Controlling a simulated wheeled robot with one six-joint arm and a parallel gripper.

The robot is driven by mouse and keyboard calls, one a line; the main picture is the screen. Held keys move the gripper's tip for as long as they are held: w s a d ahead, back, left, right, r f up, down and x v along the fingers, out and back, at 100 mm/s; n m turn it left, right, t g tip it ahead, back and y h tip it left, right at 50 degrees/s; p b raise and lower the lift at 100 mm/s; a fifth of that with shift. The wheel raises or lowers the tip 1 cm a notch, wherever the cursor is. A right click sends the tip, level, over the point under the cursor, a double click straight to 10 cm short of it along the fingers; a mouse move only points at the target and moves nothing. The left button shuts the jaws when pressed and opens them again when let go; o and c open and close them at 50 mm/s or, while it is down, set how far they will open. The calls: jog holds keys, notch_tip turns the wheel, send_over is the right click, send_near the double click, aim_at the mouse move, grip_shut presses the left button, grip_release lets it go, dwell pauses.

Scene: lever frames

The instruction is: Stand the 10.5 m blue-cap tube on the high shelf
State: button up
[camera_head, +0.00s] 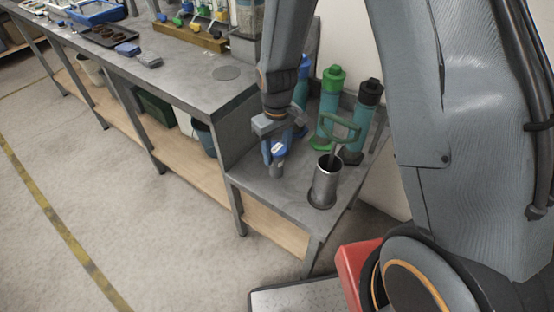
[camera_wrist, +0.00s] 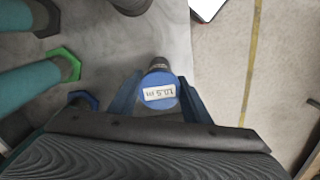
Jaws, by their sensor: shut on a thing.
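In the wrist view, a tube with a round blue cap (camera_wrist: 159,94) sits between the two blue fingers of my gripper (camera_wrist: 158,103). The cap carries a white label reading 10.5 m and faces the camera; a dark grey part shows past it. In the head view, my gripper (camera_head: 276,148) is over the low grey side bench, shut on this tube. The tube's grey lower part (camera_head: 277,169) shows below the fingers; most of the tube is hidden. I cannot tell whether it touches the bench. I cannot tell which surface is the high shelf.
A green-cap cylinder (camera_head: 329,105), a black-cap cylinder (camera_head: 361,122) and a partly hidden blue one (camera_head: 302,78) stand close behind my gripper. A metal cup (camera_head: 325,184) with a green-handled tool is to the right. The taller bench (camera_head: 190,85) at left has clear space near its corner.

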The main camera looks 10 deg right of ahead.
aim_at(277, 161)
jog(key=shift+f, duration=2)
jog(key=o, duration=0.8)
jog(key=shift+f, duration=0.15)
jog(key=o, duration=0.4)
